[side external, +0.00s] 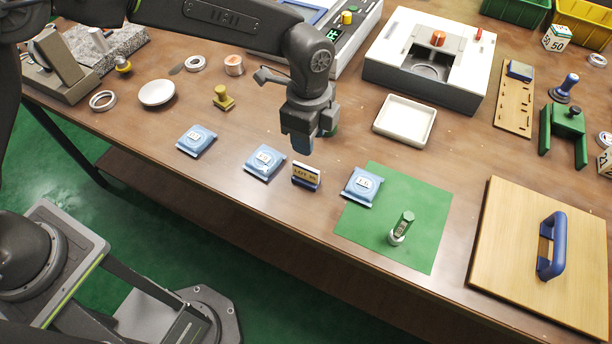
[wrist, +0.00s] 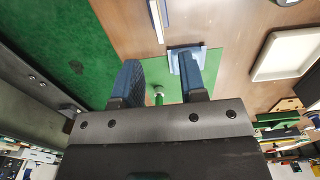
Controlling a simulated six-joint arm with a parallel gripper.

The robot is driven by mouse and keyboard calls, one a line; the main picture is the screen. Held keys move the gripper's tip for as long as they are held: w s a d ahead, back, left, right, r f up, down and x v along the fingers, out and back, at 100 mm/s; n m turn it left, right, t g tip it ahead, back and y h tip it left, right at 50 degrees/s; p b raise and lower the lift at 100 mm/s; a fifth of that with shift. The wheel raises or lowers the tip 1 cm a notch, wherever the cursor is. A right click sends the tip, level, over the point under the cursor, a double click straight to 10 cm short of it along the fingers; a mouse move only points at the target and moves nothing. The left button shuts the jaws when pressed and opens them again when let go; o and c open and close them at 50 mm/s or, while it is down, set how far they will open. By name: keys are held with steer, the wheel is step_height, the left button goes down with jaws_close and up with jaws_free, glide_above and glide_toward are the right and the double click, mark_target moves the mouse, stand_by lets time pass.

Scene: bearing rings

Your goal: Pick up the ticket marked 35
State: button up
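A small upright sign-like ticket (side external: 306,175), pale face with dark writing on a dark blue base, stands near the table's front edge; its number is too small to read surely. Three light blue packets with white labels lie in a row: left (side external: 196,140), middle (side external: 264,161) and right (side external: 361,186); their label writing is unclear. My gripper (side external: 311,148) hangs above the table, just behind the ticket, apart from it. In the wrist view its blue fingers (wrist: 160,72) are spread with nothing held between them. The right finger partly hides a packet (wrist: 174,56).
A green mat (side external: 425,239) bears the right packet and a green-and-white upright piece (side external: 402,227). A wooden board with a blue handle (side external: 552,246) lies at right.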

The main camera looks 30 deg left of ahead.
mark_target(306, 167)
steer(key=f, duration=1.1)
steer(key=shift+s+a+f, duration=0.15)
steer(key=shift+a+f, duration=0.05)
steer(key=shift+c, duration=0.4)
jaws_close()
